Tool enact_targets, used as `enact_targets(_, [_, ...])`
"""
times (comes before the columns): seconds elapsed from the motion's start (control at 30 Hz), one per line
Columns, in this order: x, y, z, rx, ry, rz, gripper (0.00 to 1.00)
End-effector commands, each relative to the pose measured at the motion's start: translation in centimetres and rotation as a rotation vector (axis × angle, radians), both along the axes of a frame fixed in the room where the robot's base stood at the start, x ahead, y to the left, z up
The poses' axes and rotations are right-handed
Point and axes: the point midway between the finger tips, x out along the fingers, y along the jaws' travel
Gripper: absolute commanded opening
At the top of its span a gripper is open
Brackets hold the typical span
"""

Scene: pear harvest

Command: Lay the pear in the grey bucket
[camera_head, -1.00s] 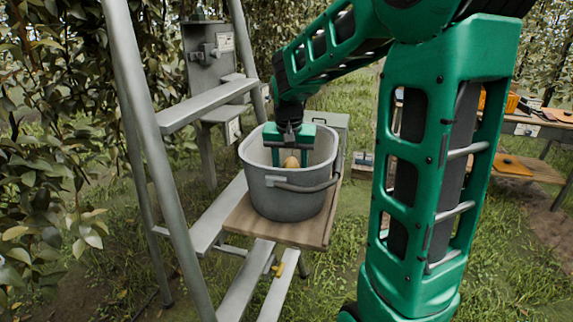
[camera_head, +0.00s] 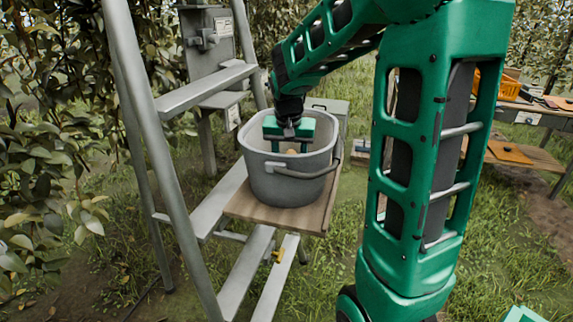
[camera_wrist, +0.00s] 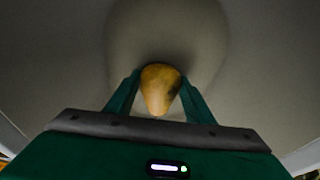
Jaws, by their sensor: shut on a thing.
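The grey bucket (camera_head: 285,183) stands upright on a wooden board on the ladder. My gripper (camera_head: 291,147) reaches down inside the bucket's rim, its green palm at about rim height. The yellow-brown pear (camera_wrist: 160,90) is between the two green fingers in the wrist view, and my gripper (camera_wrist: 160,98) is shut on it. Only the top of the pear (camera_head: 291,151) shows over the rim in the head view. The bucket's pale inside (camera_wrist: 250,75) surrounds the pear. Whether the pear touches the bottom I cannot tell.
The wooden board (camera_head: 245,208) rests on the grey stepladder (camera_head: 140,130), whose rails stand left of the bucket. Leafy branches (camera_head: 45,150) fill the left side. A bench (camera_head: 535,160) with an orange crate (camera_head: 488,84) stands at the right. Grass lies between.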

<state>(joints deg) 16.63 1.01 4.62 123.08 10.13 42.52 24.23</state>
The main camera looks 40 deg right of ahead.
Motion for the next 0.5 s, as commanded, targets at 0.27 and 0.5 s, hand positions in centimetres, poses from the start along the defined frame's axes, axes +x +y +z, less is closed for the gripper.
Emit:
enact_targets(0.27, [0.00, 0.01, -0.18, 0.000, 0.000, 0.000, 0.22])
enact_targets(0.5, [0.00, 0.01, -0.43, 0.000, 0.000, 0.000, 0.22])
